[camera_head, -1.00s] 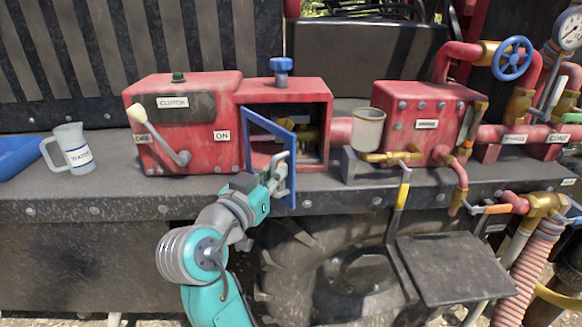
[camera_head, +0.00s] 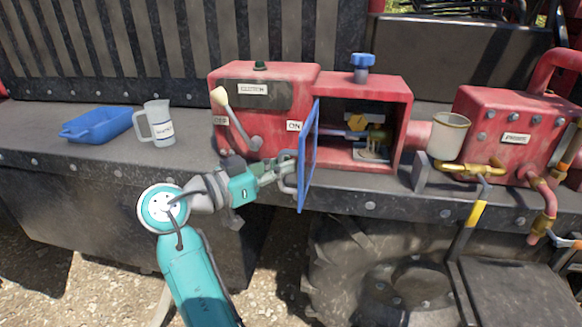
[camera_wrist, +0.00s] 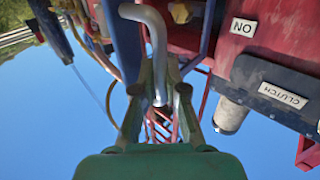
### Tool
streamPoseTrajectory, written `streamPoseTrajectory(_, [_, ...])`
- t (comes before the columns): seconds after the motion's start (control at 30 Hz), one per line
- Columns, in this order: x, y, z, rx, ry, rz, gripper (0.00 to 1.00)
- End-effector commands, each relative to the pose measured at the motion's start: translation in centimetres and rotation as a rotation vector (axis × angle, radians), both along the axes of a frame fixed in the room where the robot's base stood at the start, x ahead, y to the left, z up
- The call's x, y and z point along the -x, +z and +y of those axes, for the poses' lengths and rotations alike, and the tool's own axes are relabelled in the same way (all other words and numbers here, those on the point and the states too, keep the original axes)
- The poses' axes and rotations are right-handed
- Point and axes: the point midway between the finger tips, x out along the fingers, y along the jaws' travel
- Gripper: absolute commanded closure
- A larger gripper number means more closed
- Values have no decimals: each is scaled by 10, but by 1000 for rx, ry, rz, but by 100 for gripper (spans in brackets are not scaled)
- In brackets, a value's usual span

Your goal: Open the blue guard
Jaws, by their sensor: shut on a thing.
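The blue guard (camera_head: 308,158) is a framed door hinged at the left of the red box opening. It stands swung out toward the front, seen nearly edge-on in the head view. My gripper (camera_head: 287,173) is at its outer left face, shut on the guard's grey handle. In the wrist view my gripper (camera_wrist: 160,108) closes around the curved grey handle (camera_wrist: 152,28), and the blue guard edge (camera_wrist: 207,30) shows beside it. Inside the open box, brass fittings (camera_head: 357,122) and a small pale part are visible.
The clutch box (camera_head: 245,95) with its white-knobbed lever (camera_head: 220,97) stands just left of the guard. A measuring jug (camera_head: 160,128) and blue tray (camera_head: 100,124) are further left. A metal cup (camera_head: 447,138) is right of the opening.

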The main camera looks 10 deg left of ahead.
Motion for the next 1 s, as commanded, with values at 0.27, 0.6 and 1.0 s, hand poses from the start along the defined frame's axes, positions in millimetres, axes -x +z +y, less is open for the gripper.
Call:
streamPoseTrajectory(0.27, [-1,-1,3,1,1,4,100])
streamPoseTrajectory(0.6, [-1,-1,3,1,1,2,63])
streamPoseTrajectory(1.0, [4,0,7,0,2,0,63])
